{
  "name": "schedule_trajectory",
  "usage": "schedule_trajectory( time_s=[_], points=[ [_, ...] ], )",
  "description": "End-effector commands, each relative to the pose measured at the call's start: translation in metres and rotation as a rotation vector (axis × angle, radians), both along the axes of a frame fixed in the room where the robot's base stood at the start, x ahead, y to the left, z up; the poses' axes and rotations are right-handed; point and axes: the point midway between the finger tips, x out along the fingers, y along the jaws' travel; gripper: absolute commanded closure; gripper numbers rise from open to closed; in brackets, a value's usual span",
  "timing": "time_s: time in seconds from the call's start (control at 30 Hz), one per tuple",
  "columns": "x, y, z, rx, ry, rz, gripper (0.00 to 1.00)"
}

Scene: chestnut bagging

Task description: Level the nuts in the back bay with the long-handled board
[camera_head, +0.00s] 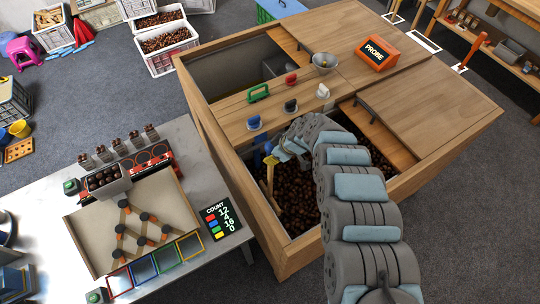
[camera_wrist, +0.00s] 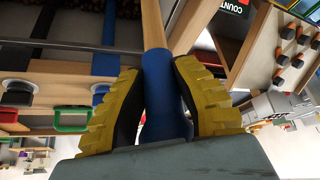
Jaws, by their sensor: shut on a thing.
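My gripper (camera_wrist: 160,100) is shut on the blue grip of the long-handled board (camera_wrist: 153,25), its two yellow ribbed pads pressed on either side. In the head view the board's wooden shaft (camera_head: 270,180) slants down into the near bay, over the brown nuts (camera_head: 295,195). Its lower end is hard to make out, so I cannot tell whether it touches them. My arm covers much of this bay. The wooden chest (camera_head: 262,235) also has a far bay (camera_head: 225,80) with grey walls; its floor is mostly hidden.
Lids (camera_head: 415,105) with an orange PROBE box (camera_head: 377,52) cover the right side. A steel table (camera_head: 190,145) with a sorting tray stands left of the chest.

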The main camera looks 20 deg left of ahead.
Motion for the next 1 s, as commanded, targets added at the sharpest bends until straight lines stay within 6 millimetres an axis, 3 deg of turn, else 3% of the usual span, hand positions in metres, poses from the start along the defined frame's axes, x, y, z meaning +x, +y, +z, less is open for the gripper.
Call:
schedule_trajectory(
  time_s=[1.0],
  points=[
    [0.001, -0.001, 0.057, 0.0, -0.003, -0.001, 1.0]
  ],
)
